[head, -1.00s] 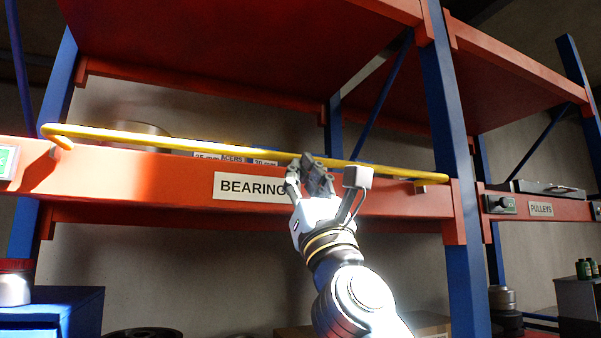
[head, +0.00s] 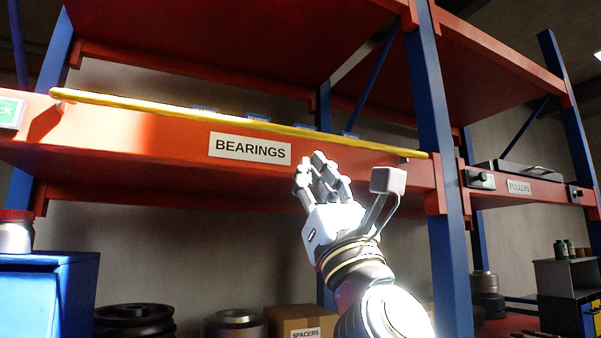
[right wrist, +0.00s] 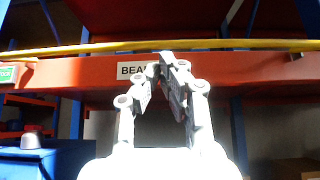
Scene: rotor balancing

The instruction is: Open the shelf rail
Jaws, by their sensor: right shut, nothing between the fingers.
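The yellow shelf rail (head: 240,121) runs along the top front of the orange shelf beam (head: 130,140), above the BEARINGS label (head: 250,149). In the right wrist view the rail (right wrist: 230,44) crosses above the fingertips. My right gripper (head: 318,160) is shut and empty, pointing up in front of the beam just right of the label. Its fingertips show a little below the rail, with a gap in the picture; the depth between them is hard to tell. It also shows in the right wrist view (right wrist: 168,66). My left gripper is out of view.
Blue uprights (head: 437,180) flank the bay, the right one close to my arm. Small blue tags (head: 258,117) show behind the rail. Below stand a SPACERS box (head: 297,320), dark round parts (head: 135,318) and a blue cabinet (head: 45,290). The PULLEYS bay (head: 519,187) lies right.

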